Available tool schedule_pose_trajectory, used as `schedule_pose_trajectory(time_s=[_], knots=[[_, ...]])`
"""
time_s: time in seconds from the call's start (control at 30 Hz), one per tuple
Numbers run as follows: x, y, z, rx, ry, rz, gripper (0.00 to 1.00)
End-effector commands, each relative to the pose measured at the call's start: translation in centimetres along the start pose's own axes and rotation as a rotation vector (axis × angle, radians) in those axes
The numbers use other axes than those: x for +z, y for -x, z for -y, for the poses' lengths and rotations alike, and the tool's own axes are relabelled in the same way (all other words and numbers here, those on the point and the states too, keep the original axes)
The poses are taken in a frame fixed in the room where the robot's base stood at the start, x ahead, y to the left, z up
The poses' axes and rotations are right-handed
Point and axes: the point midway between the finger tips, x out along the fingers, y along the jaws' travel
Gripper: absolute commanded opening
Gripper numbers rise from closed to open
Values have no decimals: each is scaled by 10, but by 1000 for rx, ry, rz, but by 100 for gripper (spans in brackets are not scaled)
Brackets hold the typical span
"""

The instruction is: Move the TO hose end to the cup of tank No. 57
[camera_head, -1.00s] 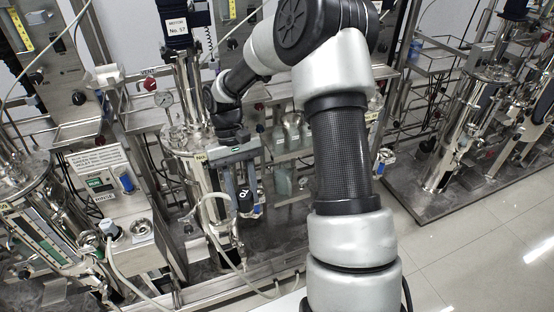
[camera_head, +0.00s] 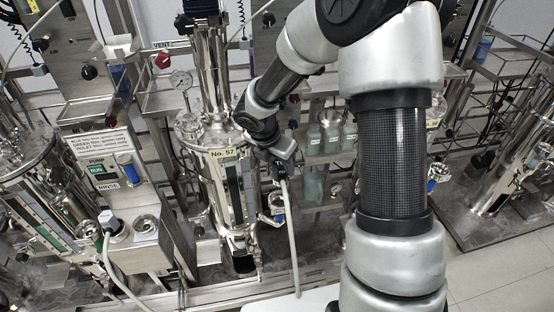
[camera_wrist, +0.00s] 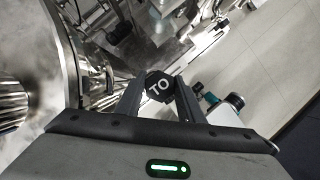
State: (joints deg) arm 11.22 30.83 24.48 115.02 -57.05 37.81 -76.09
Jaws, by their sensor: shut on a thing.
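The TO hose end is a black hexagonal piece with white "TO" letters (camera_wrist: 159,86), between my gripper's fingers (camera_wrist: 160,97) in the wrist view. In the head view my gripper (camera_head: 281,165) is beside the right side of tank No. 57 (camera_head: 233,190), a shiny upright cylinder with a yellow label. The pale hose (camera_head: 292,240) hangs from the held end towards the floor. A small round metal cup-like fitting (camera_head: 277,200) with blue below it sits right of the tank, under and close to my gripper. The hose partly crosses in front of it; I cannot tell its opening.
A rinse box (camera_head: 118,180) at left carries a round cup (camera_head: 145,225) and another hose end (camera_head: 108,220). Glass bottles (camera_head: 332,140) stand on a shelf behind my arm. Steel frame rails cross below the tank. Open tiled floor (camera_head: 490,275) lies at the lower right.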

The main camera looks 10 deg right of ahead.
Motion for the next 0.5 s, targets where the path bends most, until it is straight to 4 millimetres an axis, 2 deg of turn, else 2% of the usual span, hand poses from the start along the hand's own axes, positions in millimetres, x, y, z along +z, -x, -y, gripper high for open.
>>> schedule_pose_trajectory(time_s=[0.17,0.5], knots=[[-4,-8,-3,24,57,1,3],[-22,-52,-3,23,53,0,3]])
